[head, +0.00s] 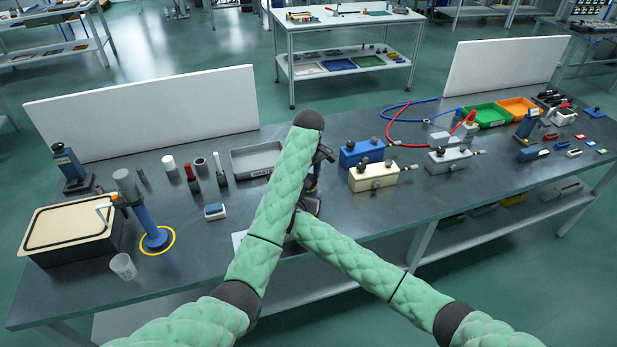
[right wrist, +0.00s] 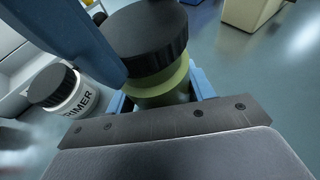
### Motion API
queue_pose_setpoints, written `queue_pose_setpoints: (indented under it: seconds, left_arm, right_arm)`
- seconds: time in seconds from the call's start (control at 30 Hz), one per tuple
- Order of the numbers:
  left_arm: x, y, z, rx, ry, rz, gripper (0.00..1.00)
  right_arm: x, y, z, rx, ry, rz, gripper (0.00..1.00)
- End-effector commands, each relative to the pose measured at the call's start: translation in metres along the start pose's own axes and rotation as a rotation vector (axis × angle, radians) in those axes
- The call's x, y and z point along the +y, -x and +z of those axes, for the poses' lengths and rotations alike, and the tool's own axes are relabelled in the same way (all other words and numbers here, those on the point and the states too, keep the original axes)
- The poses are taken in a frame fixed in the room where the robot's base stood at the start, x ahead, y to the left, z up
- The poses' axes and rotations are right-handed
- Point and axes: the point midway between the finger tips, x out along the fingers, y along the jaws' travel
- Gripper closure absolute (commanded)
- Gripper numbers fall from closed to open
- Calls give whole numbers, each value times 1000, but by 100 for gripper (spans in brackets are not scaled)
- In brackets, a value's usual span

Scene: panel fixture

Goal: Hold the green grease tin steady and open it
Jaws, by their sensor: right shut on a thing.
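The green grease tin (right wrist: 172,88) stands between the blue fingers of my right gripper (right wrist: 160,95) in the right wrist view. Its ribbed black lid (right wrist: 146,36) is on top. In the head view my right gripper (head: 309,204) is low at the table's front middle, and my arms hide the tin. My left gripper (head: 322,157) points down just above it, mostly hidden by its own arm. In the right wrist view a large blue finger of my left gripper (right wrist: 70,38) lies beside the lid's left side. I cannot tell whether it touches or grips the lid.
A white tin with a black lid marked PRIMER (right wrist: 70,92) stands close by. A grey tray (head: 240,162) is left of my arms. A blue box (head: 361,152) and a cream box (head: 373,177) stand to the right. A small blue-and-white block (head: 215,211) sits on the left.

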Motion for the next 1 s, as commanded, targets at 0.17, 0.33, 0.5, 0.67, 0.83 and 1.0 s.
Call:
queue_pose_setpoints:
  seconds: [0.17,0.33,0.5,0.67,0.83,1.0]
  left_arm:
    - [0,4,0,0,1,0,80]
    - [-1,9,-1,0,1,-1,80]
    - [-1,11,-1,-1,1,-2,80]
    - [-1,11,-1,-1,1,-2,80]
    - [-1,11,-1,-1,1,-2,80]
    - [-1,11,-1,-1,1,-2,80]
  right_arm:
    - [0,0,-1,1,0,-1,100]
    - [-1,0,-1,1,0,-1,100]
    - [-1,-1,-1,1,0,-2,100]
    - [-1,-1,0,0,0,-2,100]
    - [-1,-1,0,0,0,-2,21]
    - [-1,-1,0,0,0,-2,21]
